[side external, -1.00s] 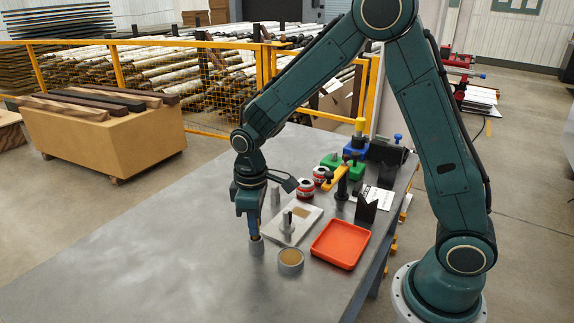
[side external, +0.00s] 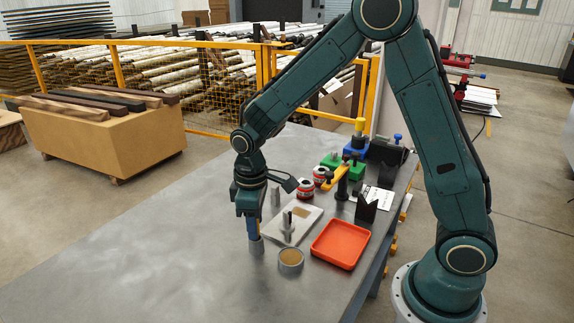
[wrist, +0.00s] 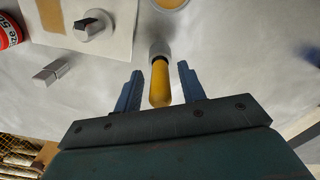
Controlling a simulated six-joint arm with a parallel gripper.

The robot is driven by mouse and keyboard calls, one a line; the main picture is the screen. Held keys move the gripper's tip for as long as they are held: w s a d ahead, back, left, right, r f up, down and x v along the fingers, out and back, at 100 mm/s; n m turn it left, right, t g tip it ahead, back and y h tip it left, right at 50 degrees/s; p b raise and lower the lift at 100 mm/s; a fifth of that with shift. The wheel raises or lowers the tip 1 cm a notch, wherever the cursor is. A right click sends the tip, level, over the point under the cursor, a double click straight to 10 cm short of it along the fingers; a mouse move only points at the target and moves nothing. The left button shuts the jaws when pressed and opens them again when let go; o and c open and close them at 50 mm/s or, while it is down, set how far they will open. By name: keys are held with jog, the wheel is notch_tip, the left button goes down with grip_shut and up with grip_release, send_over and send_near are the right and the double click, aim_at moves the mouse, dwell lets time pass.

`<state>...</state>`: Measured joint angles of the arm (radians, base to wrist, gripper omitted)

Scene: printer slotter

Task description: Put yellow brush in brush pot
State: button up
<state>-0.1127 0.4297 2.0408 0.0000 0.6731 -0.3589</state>
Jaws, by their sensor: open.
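The yellow brush (wrist: 160,84) shows in the wrist view as a rounded yellow handle. Its far end meets the mouth of a small grey cylindrical pot (wrist: 160,50) and appears to be inside it. The pot (side external: 257,246) stands on the table in the side view, directly below my gripper (side external: 254,233). In the wrist view my gripper (wrist: 159,92) is open, with a blue finger on each side of the handle and visible gaps between. In the side view the fingers hide most of the brush.
A round dish (side external: 291,258) stands close right of the pot. A pale plate with a knob (side external: 287,228) and an orange tray (side external: 340,244) lie beyond. Red-and-white tins (side external: 305,187) stand farther back. The table's left side is clear.

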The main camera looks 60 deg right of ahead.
notch_tip(320, 180, up, 11)
jog(key=shift+r, duration=0.5)
dwell(0.7)
jog(key=shift+s+d+r, duration=0.1)
jog(key=shift+s+r, duration=0.1)
jog(key=s+d+r+m+t, duration=0.2)
jog(key=s+r, duration=0.1)
jog(key=s, duration=0.7)
jog(key=s+d+r+m+t, duration=0.2)
jog(key=s+r+m+t, duration=0.1)
jog(key=s, duration=0.8)
jog(key=shift+d+r+t, duration=0.15)
jog(key=shift+r+t, duration=0.15)
